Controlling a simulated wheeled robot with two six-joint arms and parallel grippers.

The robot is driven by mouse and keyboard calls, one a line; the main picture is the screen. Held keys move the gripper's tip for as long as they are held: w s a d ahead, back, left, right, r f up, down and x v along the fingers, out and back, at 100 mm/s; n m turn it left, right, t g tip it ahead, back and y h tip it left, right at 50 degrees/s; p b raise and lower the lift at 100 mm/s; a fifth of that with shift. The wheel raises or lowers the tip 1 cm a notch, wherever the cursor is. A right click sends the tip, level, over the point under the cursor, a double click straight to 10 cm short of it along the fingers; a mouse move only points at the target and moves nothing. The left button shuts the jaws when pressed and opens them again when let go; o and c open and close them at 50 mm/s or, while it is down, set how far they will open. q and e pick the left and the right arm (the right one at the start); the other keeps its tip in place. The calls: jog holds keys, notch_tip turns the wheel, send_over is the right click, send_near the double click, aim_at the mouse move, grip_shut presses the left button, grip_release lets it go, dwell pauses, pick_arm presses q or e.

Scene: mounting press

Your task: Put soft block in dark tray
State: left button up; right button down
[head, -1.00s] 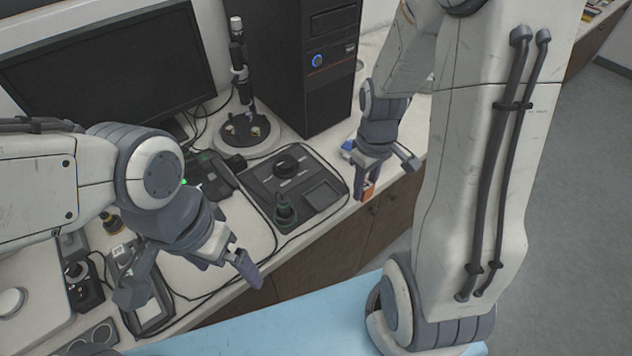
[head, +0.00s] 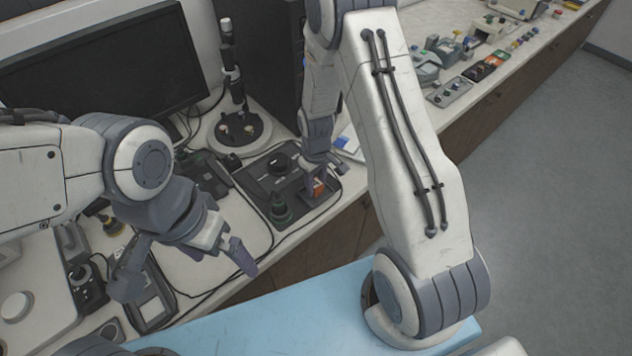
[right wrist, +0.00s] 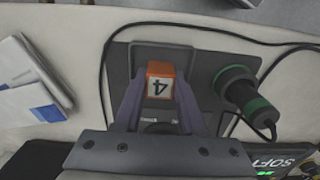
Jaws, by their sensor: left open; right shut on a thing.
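The orange block (head: 319,187) has a white face marked "4" in the right wrist view (right wrist: 160,83). My right gripper (head: 314,188) is shut on it, with one finger on each side. The block is over the square dark tray (right wrist: 183,51) on the black device; whether it touches the tray floor I cannot tell. In the head view the gripper hides most of the tray. My left gripper (head: 182,268) is open and empty, over the front left of the bench.
A black and green knobbed piece (head: 281,210) stands close beside the tray; it also shows in the right wrist view (right wrist: 240,92). A white and blue packet (head: 348,144) lies right of the device. Cables run around it.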

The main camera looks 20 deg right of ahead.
jog(key=shift+f, duration=0.2)
jog(key=shift+f, duration=0.2)
jog(key=c, duration=0.8)
grip_release()
jog(key=shift+o, duration=0.2)
